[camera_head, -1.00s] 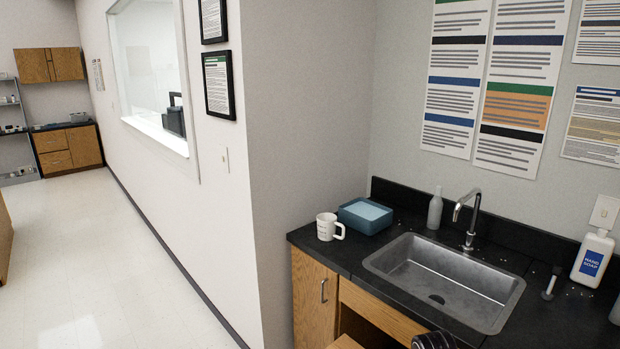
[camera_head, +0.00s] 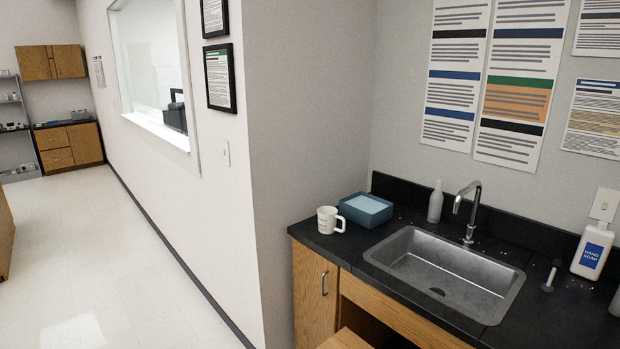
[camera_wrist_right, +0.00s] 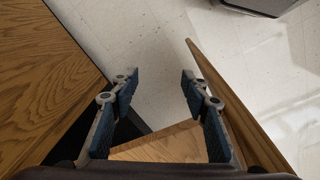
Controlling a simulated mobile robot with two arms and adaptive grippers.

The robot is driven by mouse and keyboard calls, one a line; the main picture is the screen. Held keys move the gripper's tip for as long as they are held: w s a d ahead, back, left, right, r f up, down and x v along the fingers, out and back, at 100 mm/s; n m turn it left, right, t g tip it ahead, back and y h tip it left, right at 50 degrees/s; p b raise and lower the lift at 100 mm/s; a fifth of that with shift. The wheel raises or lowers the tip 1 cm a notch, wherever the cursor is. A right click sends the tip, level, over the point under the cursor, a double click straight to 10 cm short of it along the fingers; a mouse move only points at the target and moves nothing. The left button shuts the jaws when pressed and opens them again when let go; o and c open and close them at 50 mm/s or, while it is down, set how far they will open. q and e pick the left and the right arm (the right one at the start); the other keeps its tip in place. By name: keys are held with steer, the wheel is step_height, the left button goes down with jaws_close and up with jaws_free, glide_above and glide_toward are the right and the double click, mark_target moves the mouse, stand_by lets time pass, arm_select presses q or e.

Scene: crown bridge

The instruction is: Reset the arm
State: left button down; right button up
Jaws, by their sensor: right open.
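My right gripper (camera_wrist_right: 158,95) shows in the right wrist view, with its two blue-padded fingers spread apart and nothing between them. Below it are wooden panels and the pale floor. No gripper shows in the head view now. My left gripper is in neither view.
A black counter holds a steel sink (camera_head: 445,270) with a faucet (camera_head: 467,210), a white mug (camera_head: 329,220), a blue tray (camera_head: 366,204) and a hand soap bottle (camera_head: 592,248). An open wooden drawer or door (camera_head: 345,339) juts out below. The floor (camera_head: 100,250) at left is clear.

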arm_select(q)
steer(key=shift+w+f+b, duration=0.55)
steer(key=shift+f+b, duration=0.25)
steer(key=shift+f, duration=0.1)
arm_select(e)
steer(key=s+f, duration=0.4)
steer(key=s, duration=0.6)
steer(key=s+a+f, duration=0.1)
steer(key=s+f, duration=0.4)
steer(key=s, duration=0.5)
steer(key=s+a+f+n, duration=0.1)
steer(key=s+f, duration=0.3)
steer(key=s, duration=0.6)
steer(key=shift+a+f+y, duration=0.15)
steer(key=shift+a+y, duration=0.05)
steer(key=shift+y, duration=0.1)
